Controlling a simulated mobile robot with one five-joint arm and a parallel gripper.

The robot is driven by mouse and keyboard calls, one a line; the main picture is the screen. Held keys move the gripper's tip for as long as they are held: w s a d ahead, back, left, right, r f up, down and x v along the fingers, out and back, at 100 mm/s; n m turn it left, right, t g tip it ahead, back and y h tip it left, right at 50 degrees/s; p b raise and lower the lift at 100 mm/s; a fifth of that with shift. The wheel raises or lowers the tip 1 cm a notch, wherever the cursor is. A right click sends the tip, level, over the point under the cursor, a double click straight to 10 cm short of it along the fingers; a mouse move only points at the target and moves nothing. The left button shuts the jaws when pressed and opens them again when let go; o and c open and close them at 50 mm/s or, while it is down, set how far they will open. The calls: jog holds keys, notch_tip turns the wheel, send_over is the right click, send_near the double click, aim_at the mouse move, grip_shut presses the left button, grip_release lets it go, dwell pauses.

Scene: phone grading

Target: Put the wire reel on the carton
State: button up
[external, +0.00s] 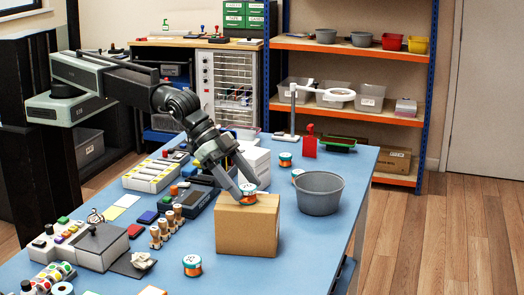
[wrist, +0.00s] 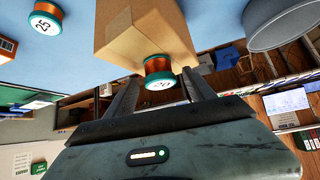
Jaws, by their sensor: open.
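A wire reel (external: 248,198) with copper-orange winding and teal-and-white ends is at the top of the brown carton (external: 246,232), near its back edge. My gripper (external: 246,188) is low over the carton, with its open fingers on either side of this reel. In the wrist view the reel (wrist: 158,68) sits between the two spread fingers (wrist: 160,82), against the carton (wrist: 140,30). Gaps show beside the reel there. The fingers partly cover the reel in the external view.
A grey bucket (external: 320,195) stands just right of the carton. Other reels stand in front of the carton (external: 192,265) and behind it (external: 285,159). Wooden stamps (external: 168,224) and a dark device (external: 185,199) crowd the left. Blue table is bare front right.

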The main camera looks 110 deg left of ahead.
jog(key=p+v, duration=0.9)
jog(key=v, duration=0.3)
jog(key=s+a+f+g, duration=0.1)
jog(key=s+a, duration=0.3)
jog(key=a, duration=0.5)
jog(key=s+a+f+n+g+y, duration=0.1)
jog(key=s+a+f+g, duration=0.1)
jog(key=s+a, duration=0.3)
jog(key=s+a+f+g+y, duration=0.1)
jog(key=s+a, duration=0.4)
jog(key=a, duration=0.8)
jog(key=shift+a+f+n+g, duration=0.1)
jog(key=shift+f+n+g, duration=0.3)
jog(key=shift+f+g, duration=0.3)
jog(key=s+a+f+g, duration=0.1)
jog(key=s+a+g, duration=0.2)
jog(key=s+a, duration=0.6)
jog(key=s, duration=0.3)
